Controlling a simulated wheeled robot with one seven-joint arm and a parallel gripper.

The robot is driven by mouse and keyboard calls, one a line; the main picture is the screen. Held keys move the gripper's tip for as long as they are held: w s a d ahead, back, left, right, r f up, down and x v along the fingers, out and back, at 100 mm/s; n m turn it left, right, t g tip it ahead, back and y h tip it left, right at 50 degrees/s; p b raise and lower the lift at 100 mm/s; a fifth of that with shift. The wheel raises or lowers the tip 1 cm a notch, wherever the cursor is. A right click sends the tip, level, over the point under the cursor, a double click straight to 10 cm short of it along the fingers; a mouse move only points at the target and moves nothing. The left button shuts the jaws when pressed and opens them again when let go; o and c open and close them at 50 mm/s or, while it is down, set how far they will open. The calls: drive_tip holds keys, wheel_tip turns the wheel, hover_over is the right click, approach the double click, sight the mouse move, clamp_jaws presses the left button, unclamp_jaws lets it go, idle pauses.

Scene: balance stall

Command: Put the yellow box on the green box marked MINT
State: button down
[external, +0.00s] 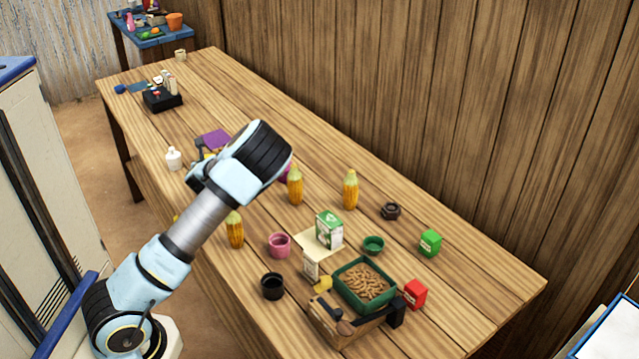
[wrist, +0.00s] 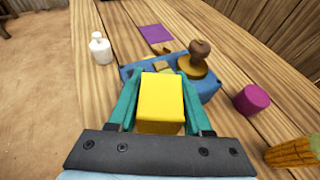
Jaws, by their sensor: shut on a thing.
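My gripper (wrist: 160,98) is shut on the yellow box (wrist: 160,102) in the wrist view, with a teal finger on each side of it. The box is over or just in front of a blue holder (wrist: 208,88); whether it touches the holder I cannot tell. In the external view my wrist mostly hides the gripper and box. A taller green-and-white carton (external: 329,230) stands near the middle. I cannot read MINT on either.
A wooden stamp (wrist: 198,55) stands on the blue holder. A white bottle (wrist: 100,48), purple mat (wrist: 155,34) and magenta cylinder (wrist: 252,98) are nearby. Corn cobs (external: 350,189), a pink cup (external: 279,245), green cup (external: 373,245), green tray (external: 347,297) and red box (external: 414,294) crowd the near half.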

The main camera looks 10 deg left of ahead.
drive_tip(key=shift+s+a+f+m+h, duration=0.3)
drive_tip(key=shift+s+a, duration=0.15)
drive_tip(key=shift+a, duration=0.1)
drive_tip(key=shift+s+a+f+m+h, duration=0.25)
drive_tip(key=shift+s+a+m+h, duration=0.05)
drive_tip(key=shift+s+a, duration=0.2)
drive_tip(key=s+d+f+m+h, duration=0.1)
drive_tip(key=s+f+m+h, duration=0.1)
drive_tip(key=s+f+h, duration=0.15)
drive_tip(key=w+d+r+m+g+h+p, duration=0.15)
drive_tip(key=d+r+m+h, duration=0.25)
drive_tip(key=d, duration=0.9)
drive_tip(key=d+r+m+g+h+p, duration=0.1)
drive_tip(key=d+r+m+g+h, duration=0.25)
drive_tip(key=d, duration=0.95)
drive_tip(key=w+d+r+m+g+h+p, duration=0.1)
drive_tip(key=d+r+m+h, duration=0.35)
drive_tip(key=d, duration=0.85)
drive_tip(key=m+g+b, duration=0.2)
drive_tip(key=b, duration=1.1)
hover_over(430, 244)
drive_tip(key=w+d, duration=0.3)
wheel_tip(430, 244, down, 3)
wheel_tip(430, 244, down, 9)
drive_tip(key=shift+w+b, duration=0.2)
drive_tip(key=shift+b, duration=0.15)
drive_tip(key=shift+c, duration=1.6)
unclamp_jaws()
drive_tip(key=shift+d+r, duration=0.1)
